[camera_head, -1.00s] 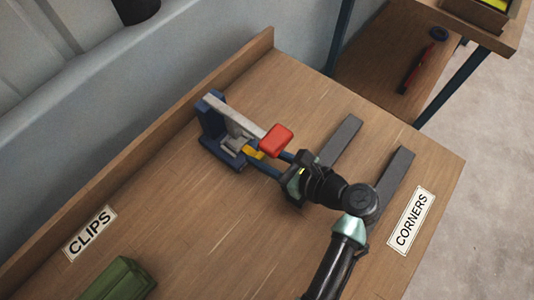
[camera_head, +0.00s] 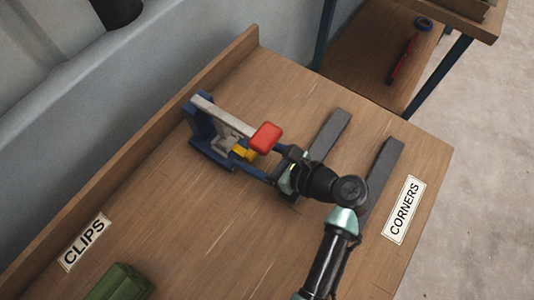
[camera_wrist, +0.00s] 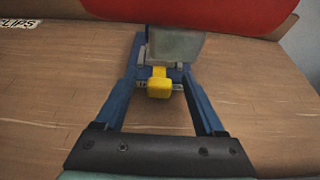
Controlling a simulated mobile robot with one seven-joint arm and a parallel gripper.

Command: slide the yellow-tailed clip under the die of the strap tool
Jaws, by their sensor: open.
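The strap tool (camera_head: 201,121) stands on the bench with a blue base, a grey lever and a red handle (camera_head: 266,137). The red handle also fills the top of the wrist view (camera_wrist: 200,14). The yellow tail of the clip (camera_head: 243,151) sticks out of the tool's front, towards me. In the wrist view the yellow tail (camera_wrist: 159,86) lies below the grey block; the clip's body is hidden, so its exact seating under the die cannot be told. My gripper (camera_head: 252,160) is open, its long blue fingers on either side of the tail, apart from it.
Two dark grey bars (camera_head: 334,135) (camera_head: 385,168) lie to the right, close to my wrist, beside the CORNERS label (camera_head: 404,209). A green box (camera_head: 121,284) is near the CLIPS label (camera_head: 84,242). A raised wooden edge (camera_head: 135,137) runs behind the tool. The bench's middle is clear.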

